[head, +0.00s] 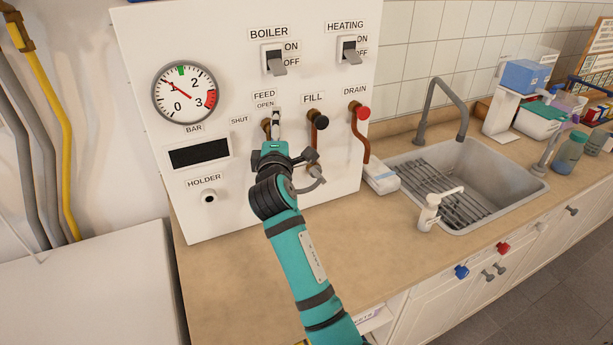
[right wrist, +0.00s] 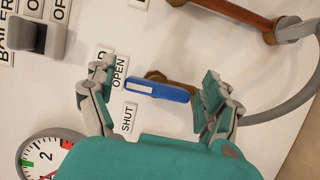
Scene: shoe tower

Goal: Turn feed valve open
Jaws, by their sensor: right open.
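The feed valve is on the white panel under the FEED label, mostly hidden behind my right gripper (head: 276,122) in the head view. In the right wrist view its blue lever (right wrist: 165,91) lies between the two fingers of my right gripper (right wrist: 158,82). The fingers are open, one on each side, with visible gaps to the lever. The lever's left end in that view is close to the OPEN label (right wrist: 120,72); the SHUT label (right wrist: 128,118) is lower. A brass valve body (right wrist: 156,75) shows behind the lever. My left gripper is not in view.
To the right are the fill valve (head: 319,121), black-knobbed, and the drain valve (head: 361,112), red-knobbed. A pressure gauge (head: 186,93) is at the left, boiler (head: 275,62) and heating (head: 349,51) switches above. The sink (head: 466,172) stands right of the panel.

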